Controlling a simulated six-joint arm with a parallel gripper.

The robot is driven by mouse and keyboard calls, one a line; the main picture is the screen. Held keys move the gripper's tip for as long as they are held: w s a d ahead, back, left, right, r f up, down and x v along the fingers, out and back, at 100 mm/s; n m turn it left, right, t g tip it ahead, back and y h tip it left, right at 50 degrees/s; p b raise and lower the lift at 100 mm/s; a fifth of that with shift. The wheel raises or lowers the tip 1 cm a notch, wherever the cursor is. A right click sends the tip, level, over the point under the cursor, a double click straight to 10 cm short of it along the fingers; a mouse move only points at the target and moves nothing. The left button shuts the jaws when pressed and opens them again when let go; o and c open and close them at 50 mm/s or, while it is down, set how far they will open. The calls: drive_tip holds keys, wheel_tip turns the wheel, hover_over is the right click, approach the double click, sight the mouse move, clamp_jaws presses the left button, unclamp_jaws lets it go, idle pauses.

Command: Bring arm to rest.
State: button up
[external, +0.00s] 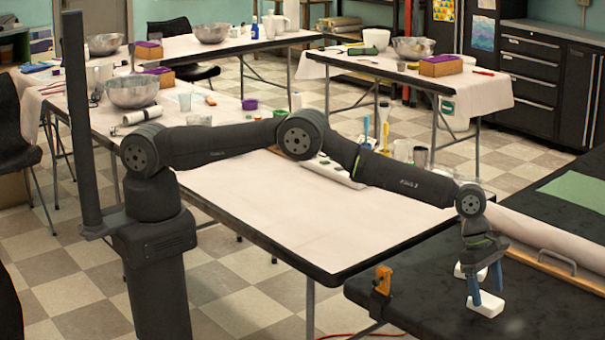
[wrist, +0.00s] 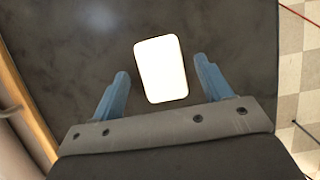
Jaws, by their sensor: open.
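My gripper (external: 487,285) hangs pointing down over the dark table at the right of the external view, its blue fingers spread. In the wrist view my gripper (wrist: 162,82) is open, with a white rounded block (wrist: 161,69) in the gap between the fingers, apart from both. In the external view this white block (external: 487,304) lies on the dark table at the fingertips. A second white piece (external: 469,270) shows partly behind my gripper. My arm stretches right across the paper-covered table.
An orange clamp (external: 382,281) sits at the dark table's (external: 425,300) near edge. A paper roll (external: 550,240) and a tray with a metal handle (external: 556,262) lie behind my gripper. The paper-covered table (external: 300,215) is clear in front; cups and tools stand at its back.

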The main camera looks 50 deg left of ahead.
drive_tip(key=shift+f, duration=0.65)
drive_tip(key=v, duration=1.1)
drive_tip(key=x, duration=1.1)
drive_tip(key=shift+f, duration=0.45)
drive_tip(key=r, duration=0.5)
drive_tip(key=shift+s, duration=0.25)
drive_tip(key=s+r, duration=0.7)
drive_tip(key=s, duration=0.4)
drive_tip(key=w+a, duration=1.4)
drive_tip(key=a, duration=0.2)
drive_tip(key=w+a+f, duration=0.1)
drive_tip(key=w+a, duration=1.2)
drive_tip(key=a, duration=0.4)
drive_tip(key=shift+w+a, duration=0.2)
drive_tip(key=shift+w, duration=0.2)
